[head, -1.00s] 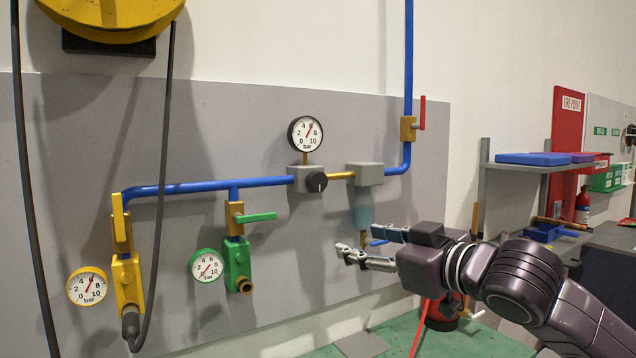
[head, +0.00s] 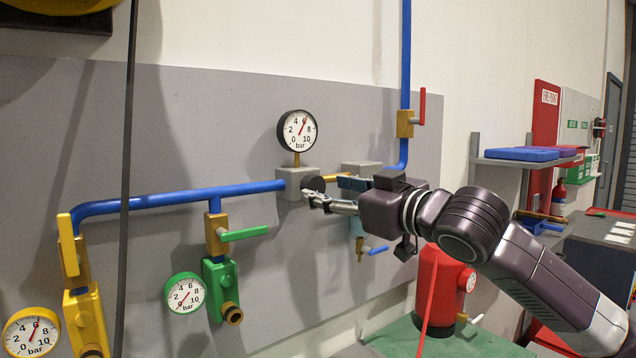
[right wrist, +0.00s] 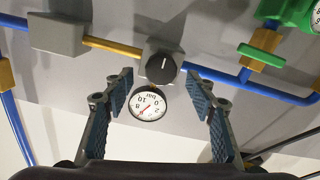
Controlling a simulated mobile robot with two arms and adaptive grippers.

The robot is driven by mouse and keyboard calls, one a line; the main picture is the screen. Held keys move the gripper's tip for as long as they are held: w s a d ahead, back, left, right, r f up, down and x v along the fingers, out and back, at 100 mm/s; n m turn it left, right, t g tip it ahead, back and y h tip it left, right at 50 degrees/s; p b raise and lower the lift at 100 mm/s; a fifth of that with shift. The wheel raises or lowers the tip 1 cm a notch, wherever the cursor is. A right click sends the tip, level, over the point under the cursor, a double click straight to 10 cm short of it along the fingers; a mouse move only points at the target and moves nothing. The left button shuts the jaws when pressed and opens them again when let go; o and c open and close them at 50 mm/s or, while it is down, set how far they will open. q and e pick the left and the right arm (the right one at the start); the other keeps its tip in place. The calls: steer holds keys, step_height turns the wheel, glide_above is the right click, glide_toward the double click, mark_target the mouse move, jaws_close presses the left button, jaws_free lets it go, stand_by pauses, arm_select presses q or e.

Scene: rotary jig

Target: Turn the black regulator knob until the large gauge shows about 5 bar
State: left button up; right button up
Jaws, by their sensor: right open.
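The black regulator knob (head: 314,184) sits on the front of a grey regulator block (head: 290,186) on the wall panel. It also shows whole in the right wrist view (right wrist: 163,68), with a pale line across its face. The large gauge (head: 297,132) stands above the block, its red needle pointing up and right near the 6. My right gripper (head: 326,192) is open beside the knob and covers part of it in the head view. In the right wrist view its fingers (right wrist: 160,82) are spread, with the knob ahead between the tips; contact cannot be told. My left gripper is out of view.
A grey filter block (head: 362,167) is partly behind my right gripper. Blue pipe (head: 180,199) runs left to a green valve (head: 221,285) with a small gauge (head: 185,293). A red-handled valve (head: 405,124) is above right. A red tank (head: 444,285) stands below my arm.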

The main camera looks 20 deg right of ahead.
mark_target(317, 188)
steer(key=x, duration=0.3)
steer(key=shift+w+a+p, duration=0.2)
steer(key=shift+w+p, duration=0.1)
steer(key=shift+p, duration=0.05)
steer(key=shift+w+f, duration=0.1)
steer(key=shift+w, duration=0.05)
steer(key=c, duration=1.2)
steer(key=shift+o, duration=0.2)
steer(key=n+p, duration=0.3)
steer(key=shift+p, duration=0.3)
steer(key=n+p, duration=0.3)
arm_select(q)
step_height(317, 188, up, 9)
steer(key=p, duration=0.1)
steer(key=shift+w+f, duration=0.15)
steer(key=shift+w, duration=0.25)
arm_select(e)
steer(key=shift+n, duration=0.8)
